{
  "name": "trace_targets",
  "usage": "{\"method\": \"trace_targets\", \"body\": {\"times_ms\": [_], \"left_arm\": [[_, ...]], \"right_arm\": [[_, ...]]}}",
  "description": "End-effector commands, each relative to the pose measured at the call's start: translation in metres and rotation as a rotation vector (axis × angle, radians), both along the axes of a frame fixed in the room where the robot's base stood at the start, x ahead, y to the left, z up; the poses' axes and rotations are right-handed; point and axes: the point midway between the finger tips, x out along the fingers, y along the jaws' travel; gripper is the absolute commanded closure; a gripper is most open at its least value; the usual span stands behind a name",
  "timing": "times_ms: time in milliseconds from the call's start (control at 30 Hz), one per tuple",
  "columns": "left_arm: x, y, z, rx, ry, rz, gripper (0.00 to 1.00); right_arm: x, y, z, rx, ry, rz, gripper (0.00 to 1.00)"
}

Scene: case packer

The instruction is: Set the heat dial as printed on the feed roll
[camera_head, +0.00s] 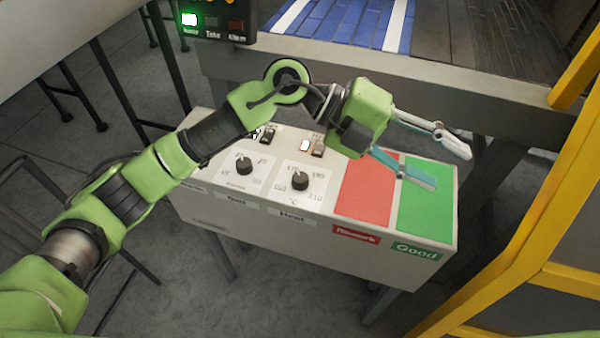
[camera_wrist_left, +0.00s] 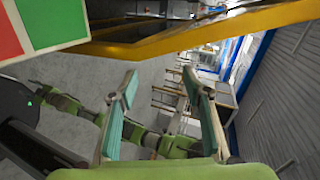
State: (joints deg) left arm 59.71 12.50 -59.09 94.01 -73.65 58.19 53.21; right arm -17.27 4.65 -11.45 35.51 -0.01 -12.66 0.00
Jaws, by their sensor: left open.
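The heat dial (camera_head: 299,181) is a black knob on the white control panel (camera_head: 215,205), above the label "Heat". Numbers such as 150 and 210 and a °C mark are printed around it. My left gripper (camera_head: 452,166) is open and empty, above the green "Good" area at the panel's right end, well to the right of the dial. The two fingers of the left gripper also show apart in the left wrist view (camera_wrist_left: 160,85). No feed roll with readable print shows. My right gripper does not show in the head view.
A second knob (camera_head: 243,166) sits left of the heat dial, with switches behind. A red "Rework" area (camera_head: 366,190) and a green area (camera_head: 425,205) lie on the panel's right. A yellow frame (camera_head: 530,225) stands close on the right. A lit indicator box (camera_head: 215,20) is behind.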

Motion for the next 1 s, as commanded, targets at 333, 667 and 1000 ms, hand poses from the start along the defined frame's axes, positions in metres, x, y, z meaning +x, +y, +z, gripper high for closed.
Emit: {"method": "trace_targets", "body": {"times_ms": [333,667,1000], "left_arm": [[0.106,0.164,-0.072,0.949,-0.229,0.116,0.55],[0.130,0.216,-0.070,1.158,-0.245,0.204,0.55],[0.128,0.211,-0.137,1.154,-0.243,0.199,0.55]], "right_arm": [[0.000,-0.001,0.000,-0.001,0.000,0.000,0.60],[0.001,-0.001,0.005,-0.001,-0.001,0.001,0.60],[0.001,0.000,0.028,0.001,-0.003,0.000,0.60]]}}
